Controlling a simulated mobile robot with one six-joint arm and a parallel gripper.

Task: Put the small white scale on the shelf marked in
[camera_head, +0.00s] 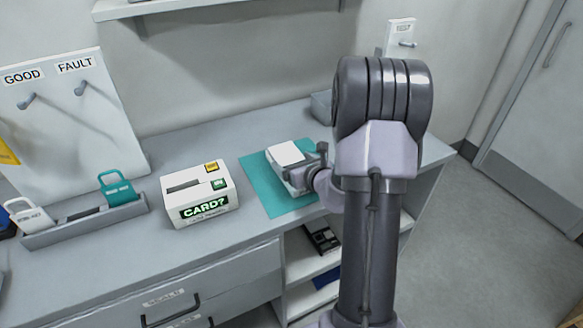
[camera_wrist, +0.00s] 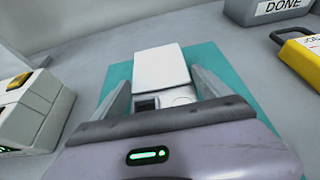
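The small white scale (camera_head: 286,153) is at the teal mat (camera_head: 258,178) on the grey counter, with its pale square pan on top. In the wrist view, the scale (camera_wrist: 161,68) lies between the two fingers of my gripper (camera_wrist: 162,82), with a small dark display near the palm. The fingers lie close along its sides; I cannot tell whether they press on it. In the head view, my gripper (camera_head: 309,170) reaches the scale from the right, and my arm hides part of it. No shelf lettered "in" is readable.
Left of the mat stands a white card box (camera_head: 203,196) with a green "CARD?" display. A grey rack (camera_head: 88,222) holds tags farther left. Open shelves under the counter hold a dark device (camera_head: 322,238). A grey bin (camera_head: 321,107) stands behind. A yellow item (camera_wrist: 303,58) is at right.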

